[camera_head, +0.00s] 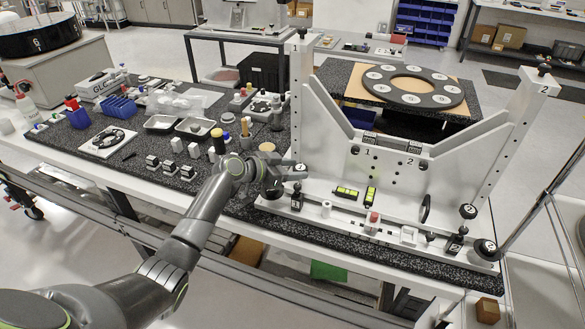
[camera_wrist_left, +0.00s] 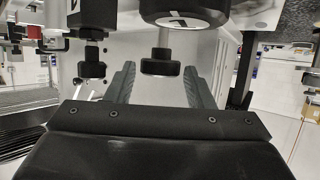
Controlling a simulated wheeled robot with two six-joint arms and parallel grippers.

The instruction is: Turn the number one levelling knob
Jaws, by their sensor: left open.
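The number one levelling knob is a black round knob with a white cap (camera_head: 300,168), at the left front of the white mirror fixture (camera_head: 330,205). In the left wrist view a black knob with a marked white cap (camera_wrist_left: 190,18) fills the top, with a metal stem and a smaller black collar (camera_wrist_left: 162,67) below. My left gripper (camera_head: 288,171) is right at this knob. Its two fingers (camera_wrist_left: 160,84) are apart, one on each side of the collar, with visible gaps. The knob's far side is hidden. My right gripper is not in view.
A second white-capped black knob (camera_head: 483,248) is at the fixture's right front. Another black knob (camera_wrist_left: 88,57) on a threaded post stands left of the fingers in the wrist view. Yellow-green levels (camera_head: 347,192) lie on the fixture base. Trays and small parts crowd the table's left.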

